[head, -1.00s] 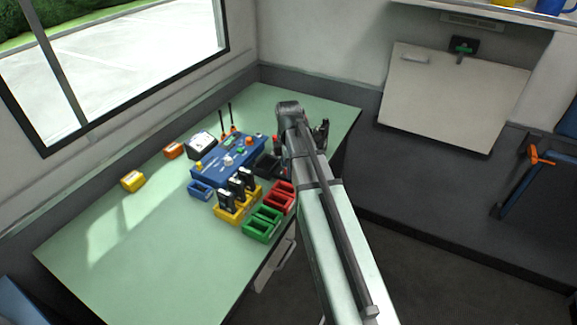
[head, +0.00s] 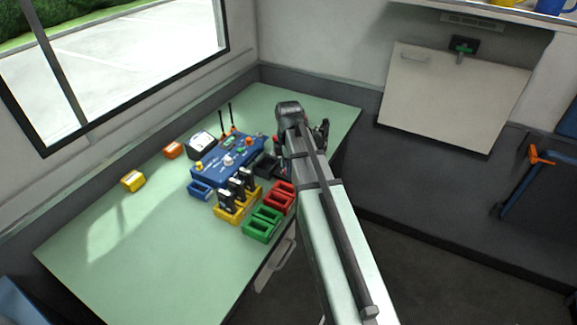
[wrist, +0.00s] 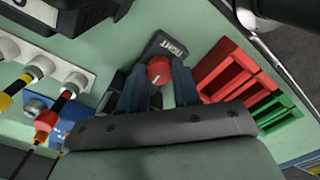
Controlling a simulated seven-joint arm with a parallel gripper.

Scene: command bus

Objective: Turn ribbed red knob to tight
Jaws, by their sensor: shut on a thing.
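The ribbed red knob (wrist: 159,71) shows in the wrist view, on a dark block with a plate marked TIGHT (wrist: 171,46). A light pointer line is visible on its face. My gripper (wrist: 156,86) is shut on the knob, one finger on each side of it. In the head view my gripper (head: 279,150) is at the right end of the blue panel, and my arm hides most of the knob there. The dark block (head: 265,166) shows partly beside the gripper.
Left of my gripper is the blue panel (head: 215,168) with several knobs. Red bins (head: 280,196), green bins (head: 262,224) and a yellow rack (head: 235,205) holding dark radios stand close by. The table's left part (head: 120,250) is mostly clear.

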